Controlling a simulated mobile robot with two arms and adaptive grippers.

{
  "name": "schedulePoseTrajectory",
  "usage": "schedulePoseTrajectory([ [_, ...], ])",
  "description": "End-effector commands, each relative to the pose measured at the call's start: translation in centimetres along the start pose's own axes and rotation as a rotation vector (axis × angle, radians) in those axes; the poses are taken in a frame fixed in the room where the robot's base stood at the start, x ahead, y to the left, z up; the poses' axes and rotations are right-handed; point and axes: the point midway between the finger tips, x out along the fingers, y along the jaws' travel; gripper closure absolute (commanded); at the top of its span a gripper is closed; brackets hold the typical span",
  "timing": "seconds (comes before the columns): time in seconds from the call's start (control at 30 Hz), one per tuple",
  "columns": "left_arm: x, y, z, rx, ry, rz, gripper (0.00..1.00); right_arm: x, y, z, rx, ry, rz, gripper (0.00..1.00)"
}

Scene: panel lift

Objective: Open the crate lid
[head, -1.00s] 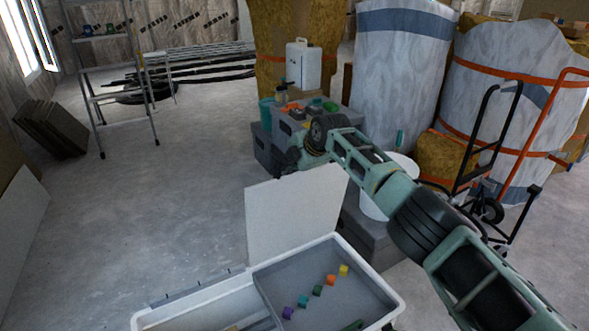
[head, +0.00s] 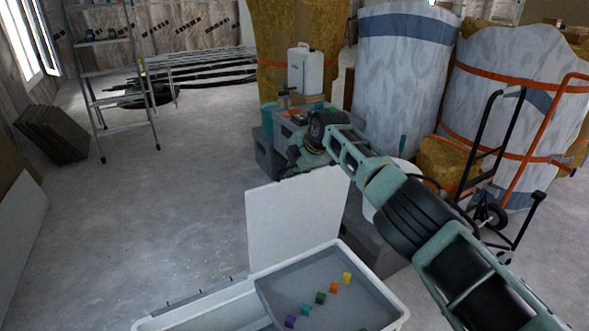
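The white crate (head: 398,312) is at the bottom of the head view, partly cut off by the frame edge. Its pale lid panel (head: 297,217) stands nearly upright at the crate's far edge, and part of the crate's inside is exposed. Small coloured cubes, among them a yellow cube (head: 347,278) and a purple cube (head: 290,321), lie in a grey compartment. My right arm reaches in from the lower right. Its gripper (head: 292,166) is at the lid's top edge, on the far side. Its fingertips are too small and partly hidden to read. My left gripper is not in view.
Behind the lid stand grey boxes (head: 264,150) with a white canister (head: 305,70) above. Wrapped rolls (head: 400,80) and a hand truck (head: 487,150) stand at right. A ladder (head: 118,90) stands at left. The floor left of the crate is clear.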

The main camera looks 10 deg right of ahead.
Motion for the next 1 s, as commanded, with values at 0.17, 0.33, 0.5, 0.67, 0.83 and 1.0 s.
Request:
schedulePoseTrajectory([
  [0.17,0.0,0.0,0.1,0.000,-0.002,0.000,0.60,0.0,-0.1,0.0,0.003,0.000,-0.002,0.72],
  [0.33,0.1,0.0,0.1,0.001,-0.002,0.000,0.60,0.2,-0.3,-0.1,0.005,0.002,-0.006,0.72],
  [0.5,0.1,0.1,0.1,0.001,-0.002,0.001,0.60,0.1,-0.3,-0.1,0.004,0.005,-0.007,0.72],
  [0.67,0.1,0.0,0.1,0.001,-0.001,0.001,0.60,-0.6,-0.2,-0.1,0.005,0.007,-0.006,0.72],
  [0.83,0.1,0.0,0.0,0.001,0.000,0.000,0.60,-1.9,-0.2,0.0,0.004,0.005,-0.004,0.72],
  [1.0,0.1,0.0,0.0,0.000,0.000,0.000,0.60,-3.7,-0.2,0.0,0.004,0.003,-0.003,0.72],
])
